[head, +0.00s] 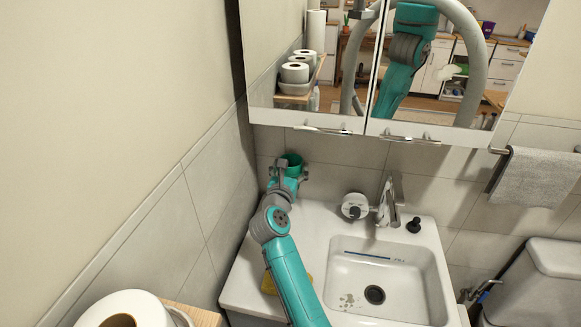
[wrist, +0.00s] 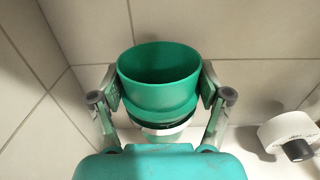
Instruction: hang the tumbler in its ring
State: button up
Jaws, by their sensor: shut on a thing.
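The green tumbler (wrist: 160,95) is upright between the two fingers of my gripper (wrist: 160,85), which is shut on its sides. Its open mouth faces up, and it looks empty. Just under the tumbler, a dark band and a pale rounded piece (wrist: 162,133) show in the wrist view. I cannot tell whether these are the ring or the tumbler's lower part. In the head view the tumbler (head: 292,162) is in the back left corner by the tiled wall, above the counter, with my gripper (head: 284,171) at it. No ring can be made out clearly.
A white round thing with a dark knob (head: 355,206) stands right of the tumbler, beside the faucet (head: 389,200). The sink (head: 385,275) is at front right. The mirror cabinet (head: 390,127) hangs above. A yellow thing (head: 268,284) lies by my arm. Tiled walls close in left and behind.

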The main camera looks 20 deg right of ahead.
jog(key=shift+f, duration=0.35)
dwell(0.3)
jog(key=o, duration=1.1)
jog(key=shift+r, duration=3.5)
jog(key=shift+s, duration=0.15)
